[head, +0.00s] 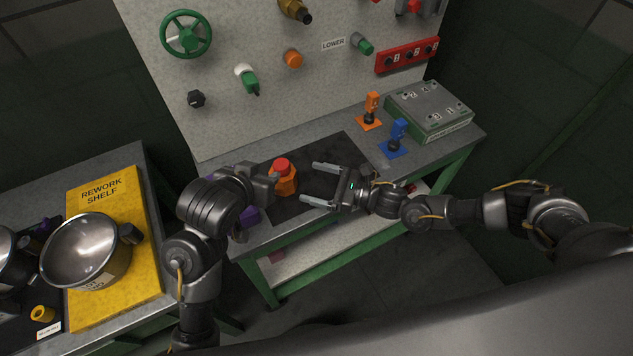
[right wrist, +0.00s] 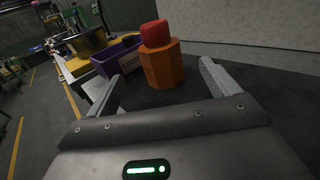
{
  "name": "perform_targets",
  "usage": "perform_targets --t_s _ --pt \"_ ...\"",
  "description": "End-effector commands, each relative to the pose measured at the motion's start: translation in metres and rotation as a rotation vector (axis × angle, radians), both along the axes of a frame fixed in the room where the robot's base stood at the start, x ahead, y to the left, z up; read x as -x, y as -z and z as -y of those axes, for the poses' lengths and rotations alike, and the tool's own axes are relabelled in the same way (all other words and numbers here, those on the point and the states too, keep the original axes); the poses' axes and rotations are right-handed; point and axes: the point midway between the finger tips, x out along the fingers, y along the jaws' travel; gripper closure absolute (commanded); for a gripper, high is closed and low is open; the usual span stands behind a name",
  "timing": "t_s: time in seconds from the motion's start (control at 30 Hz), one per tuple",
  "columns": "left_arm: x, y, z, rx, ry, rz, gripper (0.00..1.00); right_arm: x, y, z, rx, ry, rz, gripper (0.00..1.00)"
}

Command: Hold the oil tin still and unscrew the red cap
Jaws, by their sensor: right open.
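The orange oil tin (head: 288,186) stands upright on the dark mat of the bench, with its red cap (head: 281,165) on top. Tin (right wrist: 161,66) and cap (right wrist: 154,33) also show in the right wrist view, ahead of and between my right fingers. My right gripper (head: 319,184) is open and empty, to the right of the tin and apart from it. My left gripper (head: 266,184) overlaps the tin's left edge in the head view. It does not show in the right wrist view, so I see no contact; its fingers are mostly hidden.
A purple bin (right wrist: 120,55) stands beyond the tin, left of it in the head view. Orange (head: 370,108) and blue (head: 397,135) levers and a grey-green box (head: 430,109) stand at the bench's right. A panel with valves (head: 187,35) rises behind. A pot (head: 84,250) sits on the left shelf.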

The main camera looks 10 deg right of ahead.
Motion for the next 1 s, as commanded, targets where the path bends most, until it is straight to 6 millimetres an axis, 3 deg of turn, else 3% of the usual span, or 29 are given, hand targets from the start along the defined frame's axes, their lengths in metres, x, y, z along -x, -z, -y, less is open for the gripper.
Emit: perform_targets --t_s 0.23,0.7,1.0 --pt "0.0 0.0 0.0 0.0 0.0 0.0 0.64 -0.006 0.0 -0.013 0.0 -0.002 0.002 0.13" --pt "0.0 0.0 0.0 0.0 0.0 0.0 0.64 -0.041 0.0 -0.082 -0.001 -0.001 0.0 0.13" --pt "0.0 0.0 0.0 0.0 0.0 0.0 0.64 -0.049 0.0 -0.096 0.0 -0.001 -0.001 0.13"
